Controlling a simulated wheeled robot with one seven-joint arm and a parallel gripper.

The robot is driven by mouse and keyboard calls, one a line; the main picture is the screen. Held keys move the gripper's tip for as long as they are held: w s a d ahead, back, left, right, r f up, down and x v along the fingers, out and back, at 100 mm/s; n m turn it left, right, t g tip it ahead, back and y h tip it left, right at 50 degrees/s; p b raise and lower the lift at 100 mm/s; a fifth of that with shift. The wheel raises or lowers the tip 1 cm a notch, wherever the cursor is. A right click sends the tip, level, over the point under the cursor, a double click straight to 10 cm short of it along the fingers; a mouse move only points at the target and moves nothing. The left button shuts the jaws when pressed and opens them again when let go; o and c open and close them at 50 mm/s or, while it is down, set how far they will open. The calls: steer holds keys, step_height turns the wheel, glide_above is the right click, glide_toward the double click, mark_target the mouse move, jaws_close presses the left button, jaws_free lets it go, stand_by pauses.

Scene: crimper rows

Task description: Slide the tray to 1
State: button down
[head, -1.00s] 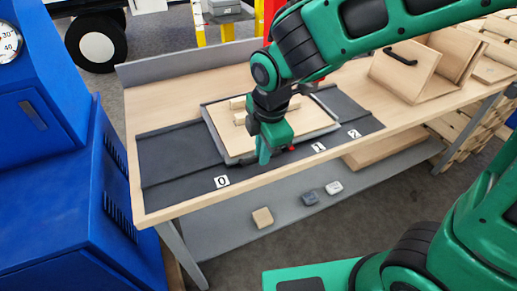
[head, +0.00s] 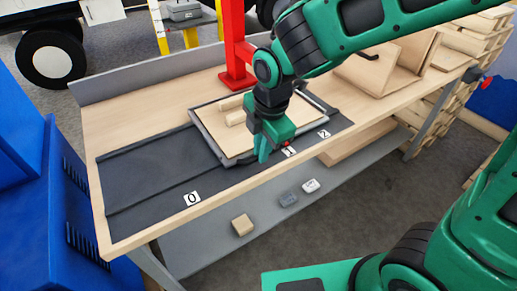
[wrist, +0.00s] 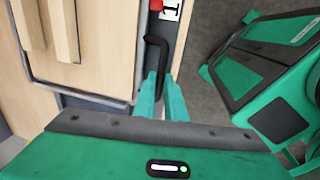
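The tray (head: 208,140) is a grey-rimmed panel with a wooden top. It lies flat in the dark track (head: 150,180) on the bench, and part of it is hidden behind my arm. Its red pointer (head: 285,143) is right behind the label 1 (head: 289,151), roughly in line with it; the wrist view also shows the pointer (wrist: 156,5) against the label (wrist: 171,9). My gripper (head: 264,155) is at the tray's front edge. In the wrist view its fingers (wrist: 162,95) are closed around the black handle (wrist: 154,48).
Label 0 (head: 192,198) is to the left and label 2 (head: 323,134) to the right. The track is clear on the left. Small blocks (head: 242,225) lie on the lower shelf.

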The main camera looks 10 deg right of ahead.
steer(key=c, duration=1.8)
jaws_free()
steer(key=shift+a+r, duration=0.1)
steer(key=shift+r, duration=0.05)
steer(key=r, duration=0.3)
steer(key=s+r, duration=0.1)
steer(key=r, duration=0.3)
steer(key=d+r, duration=0.1)
steer(key=r, duration=0.2)
steer(key=shift+s+r, duration=0.2)
steer(key=shift+s, duration=0.15)
